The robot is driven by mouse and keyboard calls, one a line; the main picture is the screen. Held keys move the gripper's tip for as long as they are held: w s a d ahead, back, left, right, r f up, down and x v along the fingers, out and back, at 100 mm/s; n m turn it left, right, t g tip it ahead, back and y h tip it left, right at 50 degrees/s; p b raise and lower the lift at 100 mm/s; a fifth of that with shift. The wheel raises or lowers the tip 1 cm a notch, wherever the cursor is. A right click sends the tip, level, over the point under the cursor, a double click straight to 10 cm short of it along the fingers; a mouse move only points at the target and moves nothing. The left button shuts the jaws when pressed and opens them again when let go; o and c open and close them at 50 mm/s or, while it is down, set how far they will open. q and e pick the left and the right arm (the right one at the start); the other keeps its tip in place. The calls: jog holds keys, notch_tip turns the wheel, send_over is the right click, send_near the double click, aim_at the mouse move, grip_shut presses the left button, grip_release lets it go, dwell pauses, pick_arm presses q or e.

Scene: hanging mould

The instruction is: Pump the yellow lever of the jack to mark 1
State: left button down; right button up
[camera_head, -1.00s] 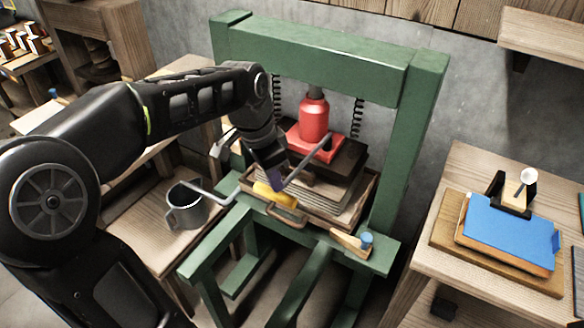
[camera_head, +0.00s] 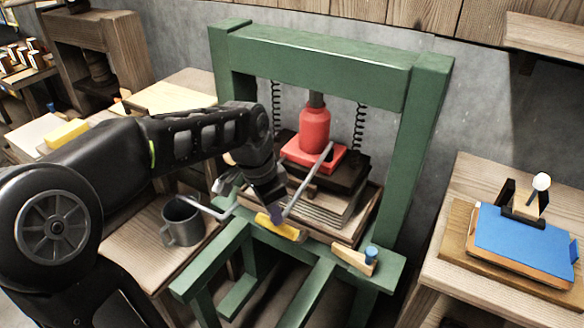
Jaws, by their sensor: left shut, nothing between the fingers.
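The red jack (camera_head: 314,128) stands on the pressed stack inside the green press frame (camera_head: 320,58). Its grey lever rod (camera_head: 308,182) slopes down toward the front and ends in a yellow grip (camera_head: 283,229), low by the frame's front beam. My left gripper (camera_head: 276,212) is shut and empty, pointing down at the upper side of the yellow grip, at or very near it. Exact contact is hard to tell. No mark scale can be read here. My right gripper is out of view.
A grey mug (camera_head: 182,222) stands on the wooden table left of the press. A wooden wedge with a blue knob (camera_head: 358,260) lies on the frame's front right. A blue-topped board (camera_head: 522,241) is on the right table. Dark coil springs (camera_head: 360,125) hang beside the jack.

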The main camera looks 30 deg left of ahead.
pick_arm(q)
notch_tip(320, 180, up, 12)
jog(key=p, duration=0.9)
jog(key=shift+r, duration=0.15)
notch_tip(320, 180, down, 14)
jog(key=b, duration=1.1)
notch_tip(320, 180, up, 14)
jog(key=p, duration=1.1)
